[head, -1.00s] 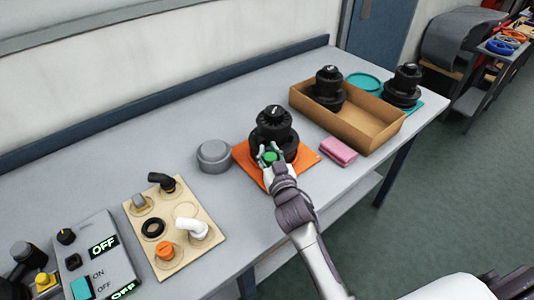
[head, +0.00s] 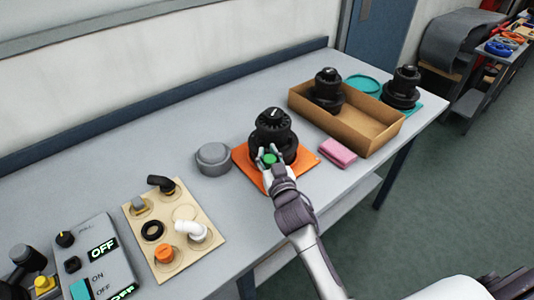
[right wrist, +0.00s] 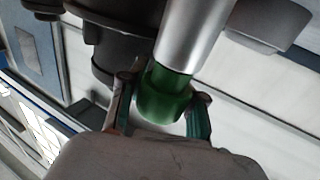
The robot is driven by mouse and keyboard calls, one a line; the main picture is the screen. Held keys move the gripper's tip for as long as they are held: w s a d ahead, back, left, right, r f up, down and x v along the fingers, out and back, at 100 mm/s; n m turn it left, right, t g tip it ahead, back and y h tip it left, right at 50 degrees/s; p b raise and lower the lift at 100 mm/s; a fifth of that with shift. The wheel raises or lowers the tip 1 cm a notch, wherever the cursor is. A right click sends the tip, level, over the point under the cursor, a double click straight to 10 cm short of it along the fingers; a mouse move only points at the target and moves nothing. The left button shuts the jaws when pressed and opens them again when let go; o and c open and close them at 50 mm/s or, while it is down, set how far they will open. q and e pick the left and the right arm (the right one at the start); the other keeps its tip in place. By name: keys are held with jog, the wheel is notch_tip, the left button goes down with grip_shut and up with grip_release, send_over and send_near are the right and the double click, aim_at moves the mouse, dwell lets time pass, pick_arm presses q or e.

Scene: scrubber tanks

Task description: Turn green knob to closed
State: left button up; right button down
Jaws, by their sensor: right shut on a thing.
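The green knob (head: 269,159) sits at the front of a black scrubber tank (head: 274,128) on an orange mat (head: 243,157). My right gripper (head: 268,160) has its fingers on either side of the knob and is shut on it. In the right wrist view the green knob (right wrist: 165,97) lies between the two fingertips (right wrist: 160,105), at the end of a silver cylinder (right wrist: 195,35). The black tank body (right wrist: 120,50) shows behind. Any mark of the knob's open or closed position cannot be made out. My left gripper is not in view.
A grey round lid (head: 213,158) stands left of the mat, and a pink sponge (head: 338,152) lies right of it. A cardboard box (head: 372,132) holds another black tank (head: 327,88). A beige fittings board (head: 172,228) and a grey control box (head: 97,262) are at the left.

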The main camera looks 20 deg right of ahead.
jog(key=shift+s+f, duration=0.1)
jog(key=shift+f, duration=0.25)
jog(key=c, duration=1.2)
grip_release()
jog(key=shift+c, duration=0.2)
jog(key=shift+o, duration=0.9)
jog(key=shift+r, duration=0.1)
jog(key=shift+s+r, duration=0.1)
jog(key=shift+r, duration=0.1)
jog(key=s, duration=1.2)
jog(key=shift+a, duration=0.25)
